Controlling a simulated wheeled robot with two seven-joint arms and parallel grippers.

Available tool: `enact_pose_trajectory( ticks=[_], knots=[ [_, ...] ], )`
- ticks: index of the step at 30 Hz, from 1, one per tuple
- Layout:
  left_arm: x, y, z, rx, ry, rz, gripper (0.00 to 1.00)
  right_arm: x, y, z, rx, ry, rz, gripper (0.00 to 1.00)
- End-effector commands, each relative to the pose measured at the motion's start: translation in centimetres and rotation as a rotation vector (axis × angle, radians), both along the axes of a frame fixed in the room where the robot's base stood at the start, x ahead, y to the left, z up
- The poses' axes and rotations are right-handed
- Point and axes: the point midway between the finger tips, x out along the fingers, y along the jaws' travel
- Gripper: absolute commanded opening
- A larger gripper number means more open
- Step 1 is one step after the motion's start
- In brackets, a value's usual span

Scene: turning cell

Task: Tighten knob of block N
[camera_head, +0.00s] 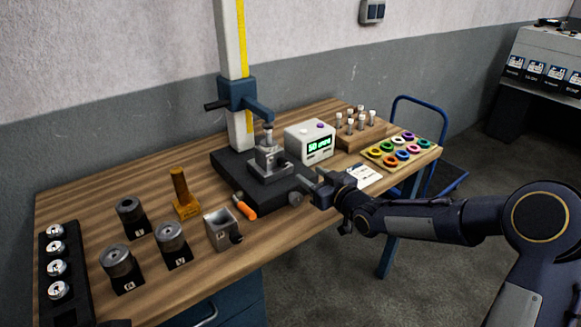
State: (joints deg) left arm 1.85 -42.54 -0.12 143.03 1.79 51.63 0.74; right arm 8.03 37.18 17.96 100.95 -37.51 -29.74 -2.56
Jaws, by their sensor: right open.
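My right gripper (312,185) reaches in from the right, just off the right front corner of the black gauge base (228,166). Its jaws are open with nothing seen between them. A grey metal block (268,161) sits on the base under the gauge stand's spindle. A second grey block (218,229) with a dark side knob (237,237) stands on the bench left of the base. I cannot read an N on either block. A grey round knob (295,198) shows at the base's front right, near the gripper. My left gripper is out of view.
An orange-handled tool (244,208) lies by the base. Left on the wooden bench (85,205) stand several dark cylinders on labelled holders, a yellow-brown post (182,190) and a black rack (50,229). A digital readout (309,143), pin rack (352,139) and coloured-ring tray (420,155) stand behind.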

Motion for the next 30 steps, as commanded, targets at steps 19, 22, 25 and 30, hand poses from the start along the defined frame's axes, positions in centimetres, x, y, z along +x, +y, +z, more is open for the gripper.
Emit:
enact_pose_trajectory(
  ticks=[19,22,25,30],
  knots=[
    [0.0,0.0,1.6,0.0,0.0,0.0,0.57,6.2,6.3,-1.4,0.084,-0.096,0.058,0.48],
    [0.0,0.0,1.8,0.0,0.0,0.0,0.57,7.1,6.9,-1.5,0.083,-0.094,0.058,0.48],
    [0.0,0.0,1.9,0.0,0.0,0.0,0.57,7.6,7.3,-1.5,0.084,-0.095,0.058,0.48],
    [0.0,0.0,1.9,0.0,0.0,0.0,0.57,7.8,7.4,-1.5,0.083,-0.095,0.057,0.48]
  ],
)
